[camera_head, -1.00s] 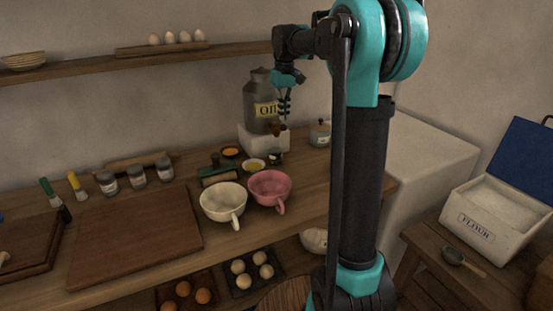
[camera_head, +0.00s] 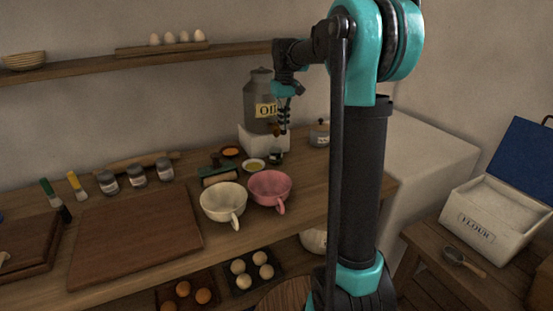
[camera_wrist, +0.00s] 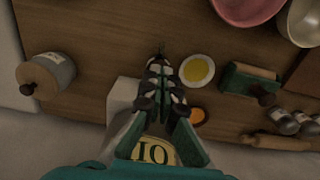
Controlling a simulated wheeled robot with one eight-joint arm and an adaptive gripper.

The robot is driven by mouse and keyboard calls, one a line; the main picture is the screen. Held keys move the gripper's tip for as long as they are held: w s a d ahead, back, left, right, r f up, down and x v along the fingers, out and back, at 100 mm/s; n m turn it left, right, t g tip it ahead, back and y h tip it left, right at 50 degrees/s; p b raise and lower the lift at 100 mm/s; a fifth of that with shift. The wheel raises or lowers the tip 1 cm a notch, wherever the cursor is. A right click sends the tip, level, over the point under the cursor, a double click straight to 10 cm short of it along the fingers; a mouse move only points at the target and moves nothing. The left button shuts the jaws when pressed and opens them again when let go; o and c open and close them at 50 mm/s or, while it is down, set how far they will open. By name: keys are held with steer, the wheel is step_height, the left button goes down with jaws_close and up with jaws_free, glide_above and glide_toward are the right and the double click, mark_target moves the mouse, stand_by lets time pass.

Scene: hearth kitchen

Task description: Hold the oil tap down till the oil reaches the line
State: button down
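The grey oil can (camera_head: 258,92), labelled OIL, stands on a white block (camera_head: 256,141) at the back of the counter. Its label (camera_wrist: 155,151) shows at the bottom of the wrist view. The small brown tap (camera_head: 275,129) is at the can's lower front, partly hidden by my gripper. My gripper (camera_head: 283,131) points down at the tap, fingers together and seemingly empty. In the wrist view my gripper (camera_wrist: 161,64) covers the area below the tap. A small dark vessel (camera_head: 276,156) stands below the tap; its oil level and line cannot be made out. Contact with the tap is unclear.
A white dish of yellow liquid (camera_head: 253,166) and an orange dish (camera_head: 230,152) sit close by. A lidded jar (camera_head: 319,134) stands right of the block. Pink (camera_head: 270,187) and cream (camera_head: 222,204) cups stand in front. A shelf (camera_head: 130,60) runs above.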

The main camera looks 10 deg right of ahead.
steer(key=shift+f, duration=0.45)
steer(key=shift+r, duration=3.6)
